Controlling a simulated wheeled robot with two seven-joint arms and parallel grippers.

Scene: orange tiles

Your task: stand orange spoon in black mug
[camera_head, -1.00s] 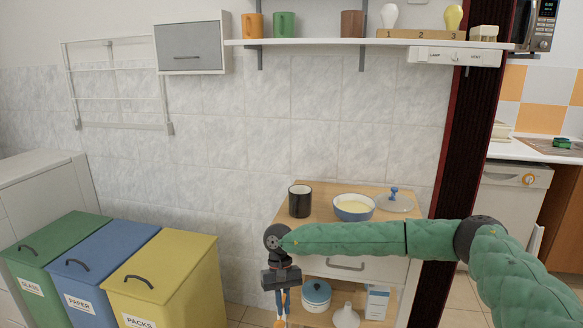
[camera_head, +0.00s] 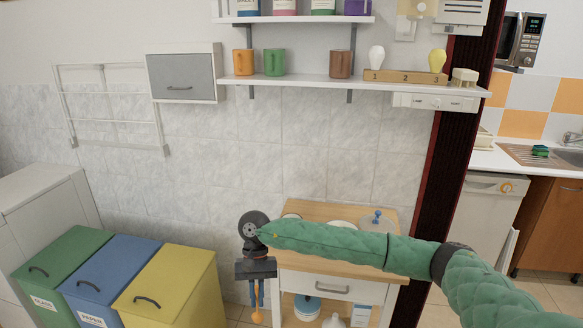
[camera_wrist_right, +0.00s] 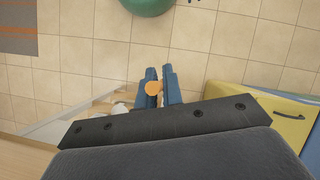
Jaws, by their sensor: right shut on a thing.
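My right gripper (camera_head: 257,298) hangs fingers-down in front of the small wooden-topped cabinet (camera_head: 322,208), at its left side. It is shut on the orange spoon (camera_head: 257,317), whose orange end shows below the fingertips. In the right wrist view the spoon's rounded orange end (camera_wrist_right: 152,88) shows between the blue fingers (camera_wrist_right: 160,75). The black mug stands on the cabinet top behind my right arm; at most a sliver of its rim (camera_head: 291,216) shows, and the rest is hidden. My left gripper is not in view.
A bowl (camera_head: 342,224) and a glass lid with a blue knob (camera_head: 377,217) are on the cabinet top, partly behind my arm. A blue pot (camera_head: 307,308) is on the shelf below. Yellow (camera_head: 175,285), blue and green bins stand at the left. A wall shelf (camera_head: 300,82) is above.

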